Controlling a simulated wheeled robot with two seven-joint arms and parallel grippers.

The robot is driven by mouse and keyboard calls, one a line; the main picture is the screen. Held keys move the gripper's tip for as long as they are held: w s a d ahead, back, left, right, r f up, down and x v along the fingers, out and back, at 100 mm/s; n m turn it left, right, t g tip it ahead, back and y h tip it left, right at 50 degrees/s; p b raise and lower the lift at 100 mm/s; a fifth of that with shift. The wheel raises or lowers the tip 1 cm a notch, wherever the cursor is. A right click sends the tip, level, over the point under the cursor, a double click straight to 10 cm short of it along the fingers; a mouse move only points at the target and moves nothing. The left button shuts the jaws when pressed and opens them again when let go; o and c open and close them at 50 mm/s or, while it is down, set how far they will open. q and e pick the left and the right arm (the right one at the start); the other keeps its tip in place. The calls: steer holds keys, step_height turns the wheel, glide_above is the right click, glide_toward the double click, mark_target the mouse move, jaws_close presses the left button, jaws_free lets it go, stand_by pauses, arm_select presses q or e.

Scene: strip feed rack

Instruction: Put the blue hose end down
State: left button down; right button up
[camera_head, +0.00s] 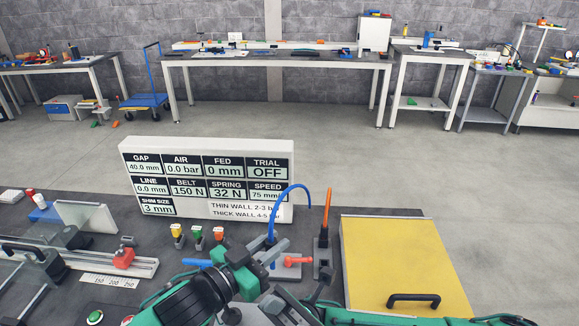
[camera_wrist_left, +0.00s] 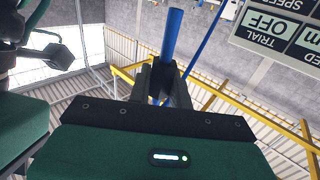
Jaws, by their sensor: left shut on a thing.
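My left gripper (camera_head: 239,255) is shut, and in the left wrist view it (camera_wrist_left: 159,82) closes on a blue tube, the blue hose end (camera_wrist_left: 172,35). The tube sticks out beyond the fingers. In the head view a blue piece (camera_head: 197,262) shows just left of the gripper. The thin blue hose (camera_head: 290,189) arches up behind the gripper and bends over to the right. Its lower part is hidden by the gripper. Dark and green parts of my right arm show at the bottom centre, but its jaws cannot be made out.
An orange hose (camera_head: 327,208) stands upright in a dark holder (camera_head: 323,252). A red-orange knob (camera_head: 297,261) lies near. A yellow panel (camera_head: 390,265) with a black handle is at right. A display board (camera_head: 205,180) stands behind. A rail fixture and ruler (camera_head: 104,280) are at left.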

step_height(320, 180, up, 6)
steer(key=n+t+h, duration=0.4)
steer(key=n+h, duration=0.1)
steer(key=h, duration=0.3)
steer(key=m+t, duration=1.2)
steer(key=t, duration=0.9)
glide_toward(270, 236)
steer(key=shift+h, duration=0.3)
steer(key=x, duration=0.8)
steer(key=shift+a, duration=0.25)
